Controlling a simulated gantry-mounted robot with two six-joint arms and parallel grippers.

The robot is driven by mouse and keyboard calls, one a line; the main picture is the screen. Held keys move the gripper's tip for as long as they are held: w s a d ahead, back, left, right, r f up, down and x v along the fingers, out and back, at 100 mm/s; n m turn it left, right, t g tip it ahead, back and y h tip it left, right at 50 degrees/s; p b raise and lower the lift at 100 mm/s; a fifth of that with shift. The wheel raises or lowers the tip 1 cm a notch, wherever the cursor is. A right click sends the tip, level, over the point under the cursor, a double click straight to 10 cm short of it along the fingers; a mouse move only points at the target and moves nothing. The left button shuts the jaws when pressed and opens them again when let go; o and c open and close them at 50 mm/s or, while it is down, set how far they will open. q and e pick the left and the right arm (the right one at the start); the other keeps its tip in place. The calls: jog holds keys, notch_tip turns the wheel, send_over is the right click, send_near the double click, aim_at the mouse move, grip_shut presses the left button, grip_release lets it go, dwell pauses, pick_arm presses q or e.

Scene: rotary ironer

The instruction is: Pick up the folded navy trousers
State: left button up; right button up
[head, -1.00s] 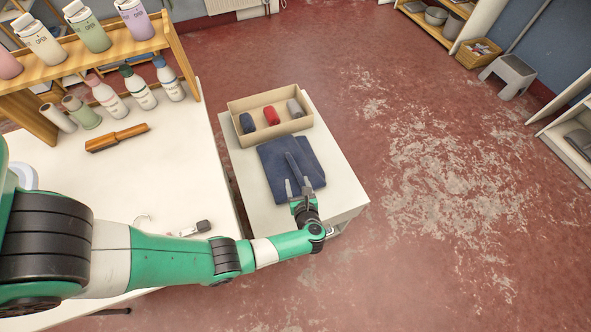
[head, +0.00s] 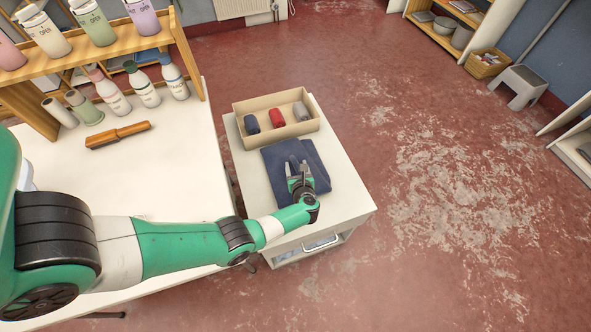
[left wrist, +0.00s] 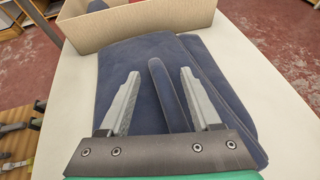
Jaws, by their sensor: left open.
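The folded navy trousers (head: 317,165) lie flat on the white cabinet top, just in front of the beige box. They also show in the left wrist view (left wrist: 215,72), with a raised narrow fold (left wrist: 168,95) standing up in the middle. My left gripper (head: 297,165) is over the trousers. In the left wrist view its two fingers (left wrist: 160,78) are open, one on each side of the raised fold, with gaps to it. I cannot tell how far the tips are above the cloth. My right gripper is not in view.
The beige box (head: 297,130) with a navy, a red and a grey rolled item stands behind the trousers. The white cabinet (head: 347,200) has bare top around them. To the left, a white table (head: 165,180) bears bottles, a wooden-handled brush (head: 118,135) and a wooden shelf (head: 185,60).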

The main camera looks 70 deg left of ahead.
pick_arm(q)
jog(key=shift+a+f, duration=0.15)
grip_shut()
dwell(1.4)
